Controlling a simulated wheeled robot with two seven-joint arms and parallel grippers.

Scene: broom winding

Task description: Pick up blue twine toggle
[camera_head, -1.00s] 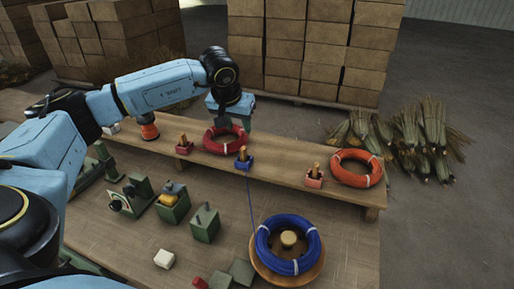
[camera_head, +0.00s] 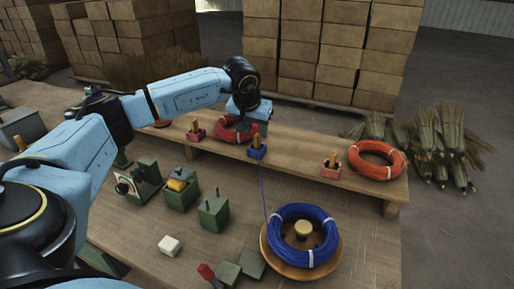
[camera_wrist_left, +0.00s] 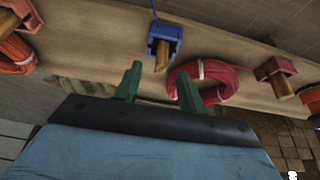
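The blue twine toggle, a wooden peg (camera_head: 257,142), stands in a blue holder (camera_head: 257,153) on the raised shelf. Blue twine (camera_head: 262,190) runs from the holder down to the blue coil (camera_head: 302,236). The peg (camera_wrist_left: 161,56) and blue holder (camera_wrist_left: 164,36) also show in the left wrist view. My left gripper (camera_head: 248,118) hangs above the red coil, just behind the holder. In the left wrist view, its green fingers (camera_wrist_left: 158,68) are apart with nothing between them; the peg's end appears just beyond the gap. My right gripper is not in view.
A red coil (camera_head: 228,132) lies beside the blue holder, partly hidden by my gripper. Red holders with pegs stand left (camera_head: 195,133) and right (camera_head: 331,168). An orange coil (camera_head: 376,160) lies at the shelf's right end. Green fixtures (camera_head: 214,213) stand on the lower table.

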